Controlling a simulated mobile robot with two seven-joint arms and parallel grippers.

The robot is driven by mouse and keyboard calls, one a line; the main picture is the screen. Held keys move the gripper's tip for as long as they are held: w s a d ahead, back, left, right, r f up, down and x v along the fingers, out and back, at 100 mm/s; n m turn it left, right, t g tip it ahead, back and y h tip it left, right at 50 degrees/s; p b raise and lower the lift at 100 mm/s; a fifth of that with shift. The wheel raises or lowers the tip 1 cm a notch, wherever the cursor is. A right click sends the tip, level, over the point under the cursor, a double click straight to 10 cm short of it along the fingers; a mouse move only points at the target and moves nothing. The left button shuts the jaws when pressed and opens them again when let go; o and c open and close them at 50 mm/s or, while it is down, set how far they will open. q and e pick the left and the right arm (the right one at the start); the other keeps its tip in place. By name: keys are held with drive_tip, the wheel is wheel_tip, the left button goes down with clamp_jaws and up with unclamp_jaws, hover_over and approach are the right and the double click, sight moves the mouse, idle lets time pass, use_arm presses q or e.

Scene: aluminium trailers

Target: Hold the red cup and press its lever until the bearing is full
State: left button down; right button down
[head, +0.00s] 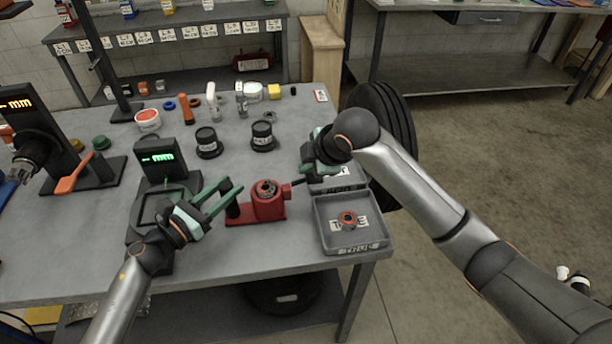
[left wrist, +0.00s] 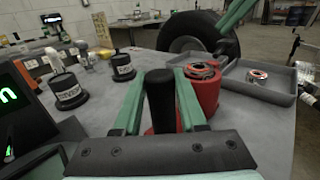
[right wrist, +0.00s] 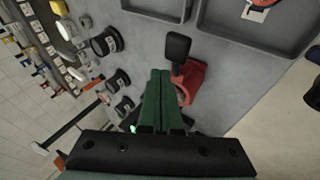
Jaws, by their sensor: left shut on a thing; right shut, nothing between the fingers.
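The red cup (head: 268,205) stands upright on the grey workbench, with a ring-shaped bearing (head: 266,188) in its top. Its black upright handle (left wrist: 160,100) is between the green fingers of my left gripper (head: 233,190), which is shut on it. The cup shows just beyond in the left wrist view (left wrist: 208,95). A short black lever (head: 298,182) sticks out of the cup's right side; a black pad shows in the right wrist view (right wrist: 178,47). My right gripper (head: 308,173) is shut and empty, close to the lever; contact is unclear. The bearing's fill cannot be seen.
A grey tray (head: 352,246) with another bearing (head: 348,220) lies right of the cup, near the bench edge. A green-lit display (head: 160,158) stands left. Two black pots (head: 208,143) (head: 262,136) stand behind. A tyre (head: 385,125) is beyond the bench.

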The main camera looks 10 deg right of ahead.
drive_tip(key=shift+a+r, duration=0.25)
drive_tip(key=shift+r, duration=0.55)
drive_tip(key=shift+a+r, duration=0.25)
drive_tip(key=shift+r, duration=0.6)
drive_tip(key=shift+a+r, duration=0.25)
drive_tip(key=shift+r, duration=0.55)
idle(0.9)
drive_tip(key=r, duration=0.2)
drive_tip(key=a+r, duration=0.1)
drive_tip(key=shift+w+r, duration=0.1)
drive_tip(key=shift+r, duration=0.25)
drive_tip(key=shift+f, duration=0.1)
wheel_tip(320, 180, down, 8)
drive_tip(key=d, duration=0.2)
drive_tip(key=shift+d+f, duration=0.15)
drive_tip(key=shift+d, duration=0.1)
idle(2.1)
drive_tip(key=shift+d+f, duration=0.1)
drive_tip(key=shift+f, duration=0.3)
drive_tip(key=shift+d+f, duration=0.1)
drive_tip(key=shift+f, duration=0.1)
idle(0.4)
